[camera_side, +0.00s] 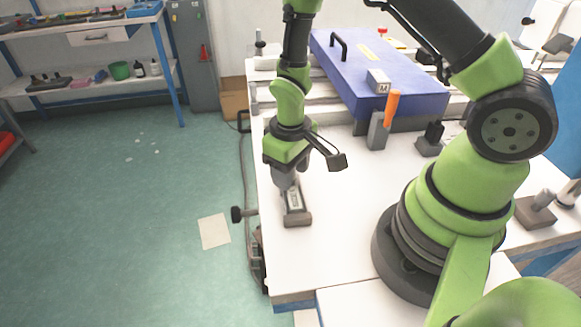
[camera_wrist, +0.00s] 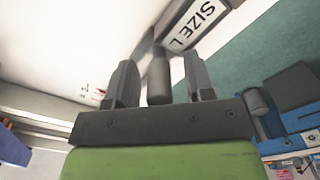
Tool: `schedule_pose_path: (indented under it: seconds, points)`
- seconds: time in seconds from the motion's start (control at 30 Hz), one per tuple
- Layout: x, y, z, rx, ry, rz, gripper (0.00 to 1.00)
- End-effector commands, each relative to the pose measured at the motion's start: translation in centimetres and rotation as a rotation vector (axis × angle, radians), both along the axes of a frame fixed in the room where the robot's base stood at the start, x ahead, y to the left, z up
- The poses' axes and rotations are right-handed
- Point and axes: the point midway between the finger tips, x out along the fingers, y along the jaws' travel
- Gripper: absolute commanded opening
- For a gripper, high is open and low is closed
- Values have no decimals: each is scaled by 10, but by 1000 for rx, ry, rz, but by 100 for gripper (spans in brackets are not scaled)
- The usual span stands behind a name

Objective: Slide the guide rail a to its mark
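A small grey-brown guide rail (camera_side: 297,220) with a white label plate lies on the white table near its left edge. In the wrist view the label plate reads "SIZE L" (camera_wrist: 201,19). A grey round post (camera_wrist: 159,80) beside the plate stands between my fingers. I take the labelled part for guide rail a. My gripper (camera_side: 287,184) is down at the rail's far end, and it also shows in the wrist view (camera_wrist: 158,62). Its fingers are open around the post, with a gap on each side. Small red marks (camera_wrist: 88,90) show on the table left of the fingers.
A blue box (camera_side: 370,75) with a black handle stands at the back of the table. An orange-handled clamp (camera_side: 380,122) and a dark block (camera_side: 430,140) stand before it. The table (camera_side: 340,200) right of the rail is clear.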

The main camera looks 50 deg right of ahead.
Motion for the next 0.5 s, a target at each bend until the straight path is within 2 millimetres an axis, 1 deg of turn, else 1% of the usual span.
schedule_pose_path:
  seconds: [0.17, 0.27, 0.37, 0.5]
  points:
    - [0, 0, 0, 0, -1, 0, 49]
    - [1, 0, 5, 0, -4, 0, 49]
    - [2, 0, 16, 0, -6, 1, 49]
    - [2, 0, 40, 0, -9, 0, 49]
